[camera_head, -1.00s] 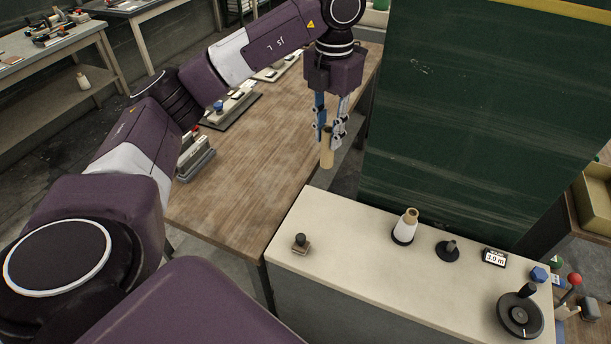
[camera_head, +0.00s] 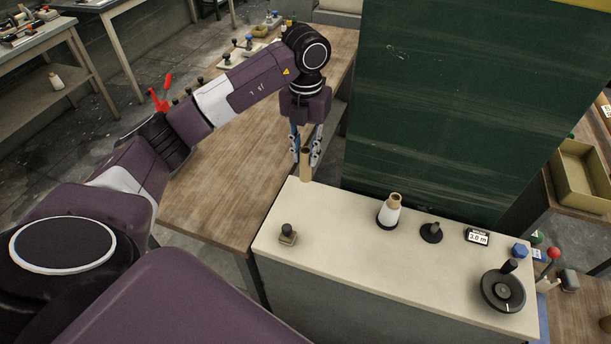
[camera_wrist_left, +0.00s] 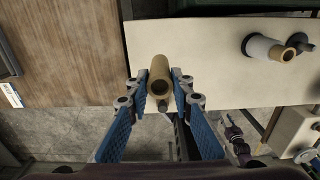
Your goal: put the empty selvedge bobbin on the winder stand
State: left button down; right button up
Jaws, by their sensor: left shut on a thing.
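The empty selvedge bobbin is a tan tube (camera_head: 306,168), upright in my left gripper (camera_head: 305,158). The left gripper is shut on it, and its lower end shows against the back left edge of the winder's pale top (camera_head: 340,225). In the left wrist view the bobbin (camera_wrist_left: 160,76) sits between the blue fingers, its open end facing the camera. On the top stand a small black-knobbed post (camera_head: 288,233), a white-wound cone (camera_head: 389,213) and a short black spindle on a round base (camera_head: 432,232). Which fitting takes the bobbin is not clear. My right gripper is not in view.
A display reading 3.0 m (camera_head: 477,236), a blue knob (camera_head: 520,250) and a black handwheel (camera_head: 503,289) occupy the right end. A tall dark green panel (camera_head: 450,110) rises behind. A wooden table (camera_head: 215,185) adjoins at left. The top's middle is clear.

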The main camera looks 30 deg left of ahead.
pick_arm(q)
notch_tip(320, 180, down, 9)
jog(key=shift+s+f+p, duration=0.1)
jog(key=shift+p, duration=0.9)
jog(key=shift+f, duration=0.1)
jog(key=c, duration=1.7)
grip_release()
